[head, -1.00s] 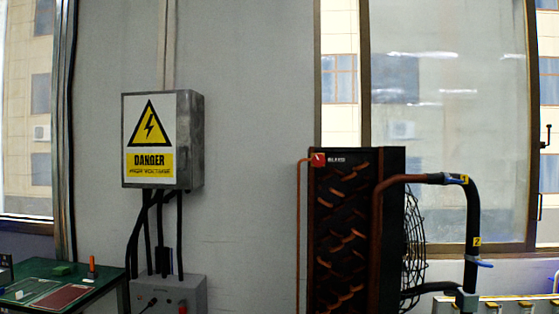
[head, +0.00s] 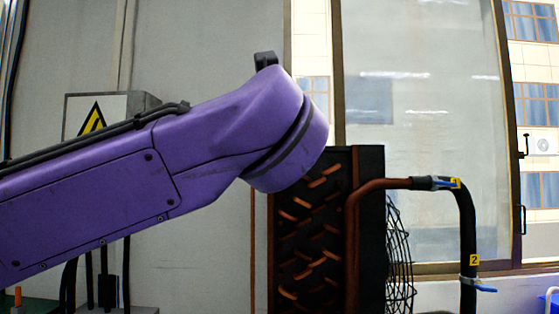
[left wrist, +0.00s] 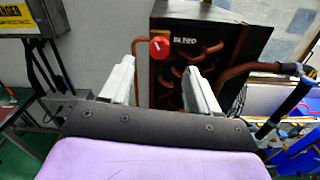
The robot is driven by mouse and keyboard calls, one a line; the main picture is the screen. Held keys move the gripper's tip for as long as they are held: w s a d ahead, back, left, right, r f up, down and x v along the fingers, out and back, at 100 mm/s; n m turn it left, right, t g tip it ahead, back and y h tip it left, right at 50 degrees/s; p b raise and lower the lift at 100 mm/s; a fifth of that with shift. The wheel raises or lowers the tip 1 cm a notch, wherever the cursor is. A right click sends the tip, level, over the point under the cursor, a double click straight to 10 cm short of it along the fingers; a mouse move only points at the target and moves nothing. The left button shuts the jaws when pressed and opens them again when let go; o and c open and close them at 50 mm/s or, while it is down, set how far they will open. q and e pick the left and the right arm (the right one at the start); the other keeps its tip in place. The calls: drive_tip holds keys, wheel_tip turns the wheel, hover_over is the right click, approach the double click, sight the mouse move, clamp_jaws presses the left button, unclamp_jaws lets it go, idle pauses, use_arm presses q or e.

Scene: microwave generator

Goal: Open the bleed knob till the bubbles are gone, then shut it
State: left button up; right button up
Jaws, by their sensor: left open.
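The red bleed knob (left wrist: 160,47) shows in the left wrist view on the upper left of the dark radiator unit (left wrist: 205,45), beside its "BLEED" label. In the head view my left arm covers the knob; the radiator's (head: 370,230) right part stays visible. My left gripper (left wrist: 162,80) is open and empty, with its two pale fingers on either side of the line toward the knob. The knob appears beyond the fingertips, and a gap seems to remain. No bubbles can be made out. My right gripper is not in view.
A copper pipe (head: 352,220) leads to a black hose (head: 467,230) with yellow tags and a blue-handled valve at the right. A wire fan guard (head: 399,255) sticks out from the radiator's right side. A danger-marked electrical box (head: 80,112) hangs on the left wall.

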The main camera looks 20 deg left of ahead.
use_arm(q)
drive_tip(key=p+x, duration=0.3)
drive_tip(key=x, duration=0.6)
drive_tip(key=shift+w+f, duration=0.15)
drive_tip(key=shift+w, duration=0.1)
drive_tip(key=c, duration=1)
